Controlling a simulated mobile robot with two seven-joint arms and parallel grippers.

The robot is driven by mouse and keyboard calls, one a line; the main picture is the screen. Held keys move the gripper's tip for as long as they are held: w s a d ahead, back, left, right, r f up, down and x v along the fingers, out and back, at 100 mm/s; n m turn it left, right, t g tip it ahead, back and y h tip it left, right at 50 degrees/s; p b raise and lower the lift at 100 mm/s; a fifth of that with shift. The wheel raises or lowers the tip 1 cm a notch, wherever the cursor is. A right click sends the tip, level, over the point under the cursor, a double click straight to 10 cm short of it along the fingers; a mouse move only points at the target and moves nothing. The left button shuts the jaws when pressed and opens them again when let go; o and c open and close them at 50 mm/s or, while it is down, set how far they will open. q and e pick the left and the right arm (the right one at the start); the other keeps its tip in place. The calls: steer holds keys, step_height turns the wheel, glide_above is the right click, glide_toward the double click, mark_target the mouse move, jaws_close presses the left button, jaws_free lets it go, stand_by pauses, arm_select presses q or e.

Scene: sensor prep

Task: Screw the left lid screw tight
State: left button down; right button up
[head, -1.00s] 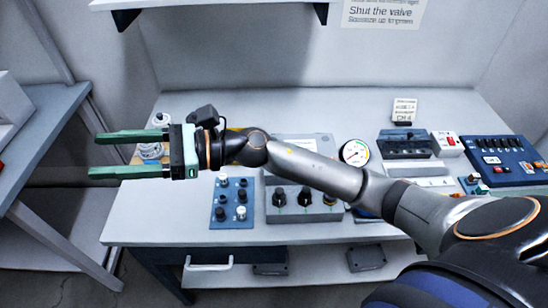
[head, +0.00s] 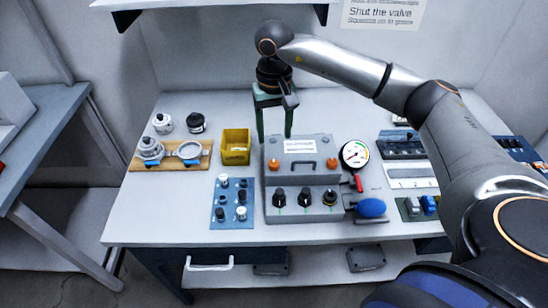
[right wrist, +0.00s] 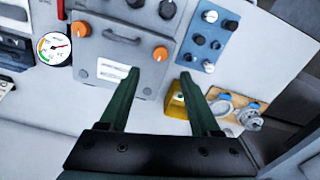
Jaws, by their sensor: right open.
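A grey box (head: 318,154) with a hinged-looking lid, a dark handle and a white label stands mid-table. The left lid screw (head: 274,164) is an orange knob at the lid's left front; a matching orange knob (head: 331,163) is at the right. My right gripper (head: 275,138) points down at the box's left back, open, with nothing between its fingers. In the right wrist view the picture is turned around: the left lid screw (right wrist: 160,53) lies just beyond the open fingertips (right wrist: 158,73), apart from them. My left gripper is not in view.
A yellow bin (head: 235,146) stands close left of the box. A wooden board (head: 172,155) with metal fittings is farther left. A blue knob panel (head: 232,204) lies in front of the bin. A round gauge (head: 355,154) is right of the box.

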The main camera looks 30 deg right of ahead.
mark_target(274, 163)
step_height(274, 163, down, 10)
steer(key=shift+p, duration=0.7)
jaws_close()
